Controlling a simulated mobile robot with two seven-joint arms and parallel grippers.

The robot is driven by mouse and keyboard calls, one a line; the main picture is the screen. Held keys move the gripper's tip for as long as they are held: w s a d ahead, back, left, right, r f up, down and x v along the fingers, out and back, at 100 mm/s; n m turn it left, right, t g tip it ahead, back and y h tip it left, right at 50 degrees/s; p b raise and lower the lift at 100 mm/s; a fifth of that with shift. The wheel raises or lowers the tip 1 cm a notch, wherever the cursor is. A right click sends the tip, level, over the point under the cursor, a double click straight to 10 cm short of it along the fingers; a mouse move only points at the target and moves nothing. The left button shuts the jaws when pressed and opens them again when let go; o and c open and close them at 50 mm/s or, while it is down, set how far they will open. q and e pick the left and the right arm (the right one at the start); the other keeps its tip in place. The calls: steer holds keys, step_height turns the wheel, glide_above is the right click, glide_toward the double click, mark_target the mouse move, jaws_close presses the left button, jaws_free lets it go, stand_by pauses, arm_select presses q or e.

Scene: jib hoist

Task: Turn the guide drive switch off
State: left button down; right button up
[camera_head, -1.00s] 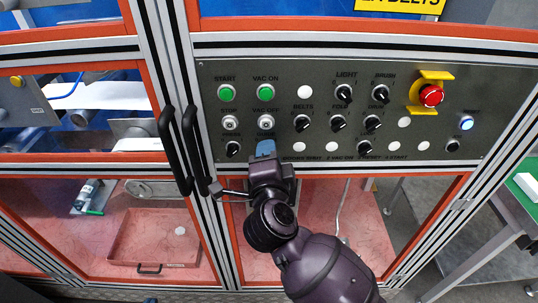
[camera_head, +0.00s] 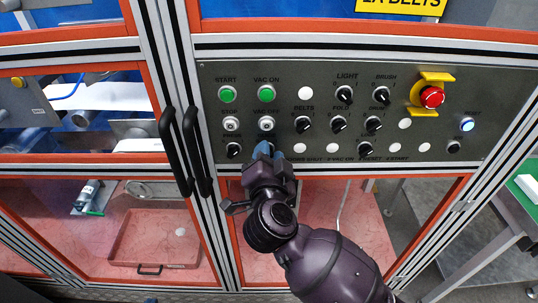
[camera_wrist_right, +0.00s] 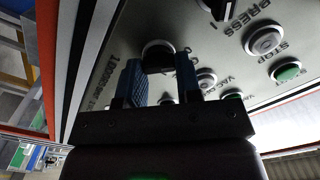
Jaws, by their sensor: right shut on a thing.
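The grey control panel (camera_head: 400,75) fills the upper middle of the head view. My right gripper (camera_head: 267,149) is at its lower left, below the VAC OFF button. In the right wrist view its blue fingers (camera_wrist_right: 158,84) are shut on a black rotary switch knob (camera_wrist_right: 158,57) in a pale round collar. This knob is in the place of the guide drive switch; its label is partly covered. In the head view the gripper hides the knob, so its pointer direction cannot be told. My left gripper is not in view.
The PRESS knob (camera_head: 233,149) is just left of my right gripper. The VAC OFF button (camera_head: 266,123) is just above it. Black door handles (camera_head: 196,150) stand out left of the panel. A red emergency stop (camera_head: 431,97) is at the upper right.

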stand_by(0.3)
steer(key=o, duration=0.9)
steer(key=shift+s, duration=0.1)
steer(key=s, duration=1)
steer(key=shift+s+b, duration=0.3)
steer(key=shift+b, duration=0.1)
